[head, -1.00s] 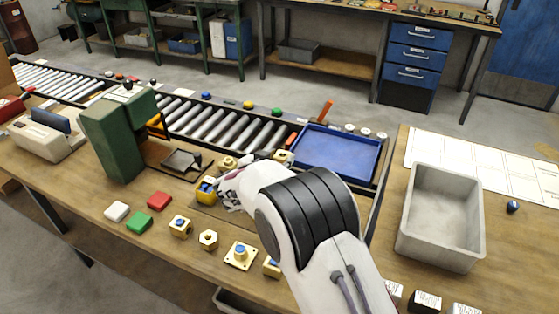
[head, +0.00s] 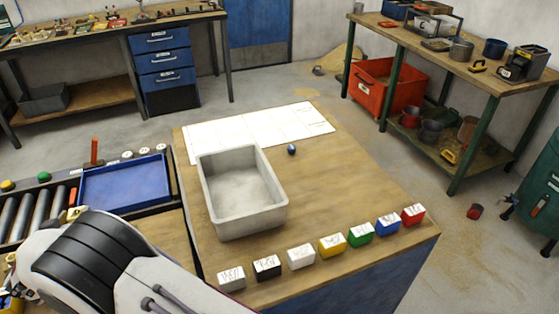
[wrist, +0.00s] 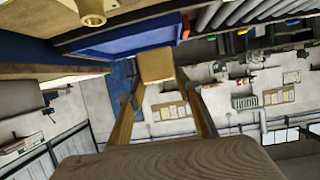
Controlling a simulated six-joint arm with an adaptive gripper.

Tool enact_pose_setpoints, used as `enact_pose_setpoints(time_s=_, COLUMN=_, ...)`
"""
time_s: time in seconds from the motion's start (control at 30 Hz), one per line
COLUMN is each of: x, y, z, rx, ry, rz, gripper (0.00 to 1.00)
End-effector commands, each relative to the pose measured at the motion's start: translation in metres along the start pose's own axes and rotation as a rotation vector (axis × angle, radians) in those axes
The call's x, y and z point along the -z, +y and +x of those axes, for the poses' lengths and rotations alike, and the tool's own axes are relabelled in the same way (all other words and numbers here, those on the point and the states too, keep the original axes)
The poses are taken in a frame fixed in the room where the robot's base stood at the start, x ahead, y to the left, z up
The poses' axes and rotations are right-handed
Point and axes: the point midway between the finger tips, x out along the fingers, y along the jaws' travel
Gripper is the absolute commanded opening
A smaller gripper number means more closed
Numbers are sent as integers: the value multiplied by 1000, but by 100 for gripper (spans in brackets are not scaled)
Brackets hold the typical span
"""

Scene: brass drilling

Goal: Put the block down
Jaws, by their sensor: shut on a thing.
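In the wrist view a plain yellow-tan block (wrist: 157,64) sits between the two fingertips of my gripper (wrist: 159,80), which is shut on it. In the head view my gripper (head: 22,286) is at the lower left edge, mostly cut off by the frame and covered by my arm. A bit of yellow and blue (head: 8,302) shows beside it; I cannot tell whether this is the held block. The block's underside and any contact with the bench are hidden.
A grey bin (head: 238,222) and white sheets (head: 262,127) are on the right bench. Several labelled coloured blocks (head: 332,245) line its front edge. A blue tray (head: 126,186) lies beside rollers (head: 38,212). A brass piece (wrist: 92,12) is near the gripper. The bench right of the bin is mostly clear.

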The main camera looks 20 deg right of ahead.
Motion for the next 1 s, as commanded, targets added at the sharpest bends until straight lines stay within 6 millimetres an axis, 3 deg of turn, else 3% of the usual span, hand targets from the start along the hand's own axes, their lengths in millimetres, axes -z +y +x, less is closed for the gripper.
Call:
enact_pose_setpoints(time_s=0.37, x=44, y=87, z=48, rx=-125, ry=5, rz=55, gripper=0)
enact_pose_setpoints(time_s=1.0, x=108, y=273, z=103, rx=-316, ry=5, rz=133, gripper=0)
